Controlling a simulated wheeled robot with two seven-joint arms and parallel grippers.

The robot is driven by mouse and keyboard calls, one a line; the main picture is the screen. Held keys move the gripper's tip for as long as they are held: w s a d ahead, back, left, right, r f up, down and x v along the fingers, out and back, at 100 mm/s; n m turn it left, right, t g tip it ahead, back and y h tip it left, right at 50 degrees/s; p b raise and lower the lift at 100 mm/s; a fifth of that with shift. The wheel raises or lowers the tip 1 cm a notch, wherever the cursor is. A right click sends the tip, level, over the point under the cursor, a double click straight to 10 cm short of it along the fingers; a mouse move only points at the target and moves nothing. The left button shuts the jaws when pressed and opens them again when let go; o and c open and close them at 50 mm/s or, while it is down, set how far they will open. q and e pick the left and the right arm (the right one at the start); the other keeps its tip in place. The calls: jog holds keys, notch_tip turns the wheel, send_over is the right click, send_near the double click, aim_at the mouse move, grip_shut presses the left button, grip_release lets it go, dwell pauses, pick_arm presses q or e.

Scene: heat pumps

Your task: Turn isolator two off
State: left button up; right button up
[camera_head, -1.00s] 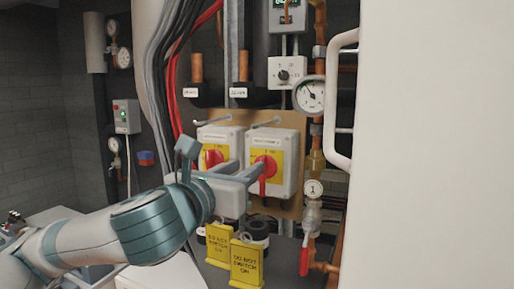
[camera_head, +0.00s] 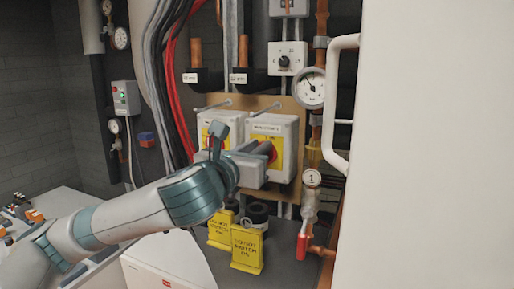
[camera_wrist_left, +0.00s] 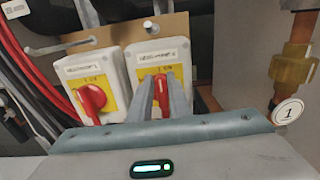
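Isolator two is the right-hand white box (camera_head: 287,124) with a yellow plate, beside the similar left isolator (camera_head: 205,121). Its red rotary handle (camera_wrist_left: 162,82) is partly hidden by my left gripper's fingers. My left gripper (camera_head: 268,148) is at the front of the right isolator. In the left wrist view, its two grey fingers (camera_wrist_left: 163,98) stand on either side of the red handle; I cannot tell whether they press on it. The left isolator's red knob (camera_wrist_left: 92,100) is tilted and clear of the fingers. My right gripper is not in view.
Two yellow "do not switch on" tags (camera_head: 247,249) stand on the grey surface below the isolators. A red-handled valve (camera_head: 302,246) and a gauge (camera_head: 311,88) are on the copper pipe at right. A large white panel (camera_head: 430,140) with a handle fills the right side.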

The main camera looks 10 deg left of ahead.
pick_arm(q)
grip_shut()
jog(key=shift+a+n, duration=0.1)
jog(key=shift+n, duration=0.3)
jog(key=shift+w+a+f+n+b, duration=0.1)
jog(key=shift+a+f+n+b, duration=0.3)
jog(key=shift+n, duration=2.45)
jog(key=shift+w+a+f+n+b, duration=0.1)
jog(key=shift+a+f+n+b, duration=0.3)
jog(key=shift+n, duration=2.5)
jog(key=shift+w+a+f+n+b, duration=0.15)
jog(key=shift+a+f+n, duration=0.35)
jog(key=shift+n, duration=2.35)
jog(key=shift+f, duration=0.1)
